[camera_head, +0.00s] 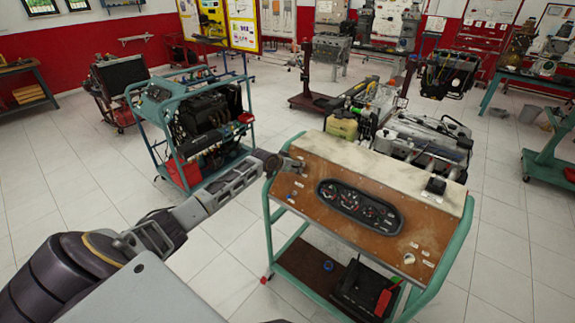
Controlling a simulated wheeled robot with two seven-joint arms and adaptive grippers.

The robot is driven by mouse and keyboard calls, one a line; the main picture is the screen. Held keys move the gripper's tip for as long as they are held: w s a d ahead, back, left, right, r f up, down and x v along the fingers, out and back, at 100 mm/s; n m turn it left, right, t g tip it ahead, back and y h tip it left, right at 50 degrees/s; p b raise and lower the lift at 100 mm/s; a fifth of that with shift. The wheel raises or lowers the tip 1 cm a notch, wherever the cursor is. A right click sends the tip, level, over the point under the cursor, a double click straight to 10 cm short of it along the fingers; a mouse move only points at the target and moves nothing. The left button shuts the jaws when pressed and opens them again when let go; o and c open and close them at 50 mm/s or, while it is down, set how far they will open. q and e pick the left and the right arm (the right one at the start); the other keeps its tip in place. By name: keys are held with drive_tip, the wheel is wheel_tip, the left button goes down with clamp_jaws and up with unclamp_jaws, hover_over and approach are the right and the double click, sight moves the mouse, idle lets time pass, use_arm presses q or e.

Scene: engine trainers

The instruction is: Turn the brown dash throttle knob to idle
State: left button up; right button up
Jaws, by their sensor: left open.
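The brown dash panel (310,215) tilts on top of a green wheeled stand and holds an oval gauge cluster (358,204). My left gripper (272,163) reaches in from the lower left, with its tip at the panel's upper left corner. It is open. A small dark rounded part shows at the tip, but I cannot tell whether it is the brown throttle knob or part of the gripper. I cannot tell whether the fingers touch anything. A pale round knob (409,258) sits at the panel's lower right. My right gripper is not in view.
An engine (425,140) stands behind the panel. A blue-green engine stand (165,120) is at the left behind my arm. Tiled floor is open left and right.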

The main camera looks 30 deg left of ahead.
use_arm(q)
drive_tip(key=shift+s, duration=0.1)
drive_tip(key=v, duration=1.1)
drive_tip(key=shift+s+r, duration=0.25)
idle(0.4)
idle(0.6)
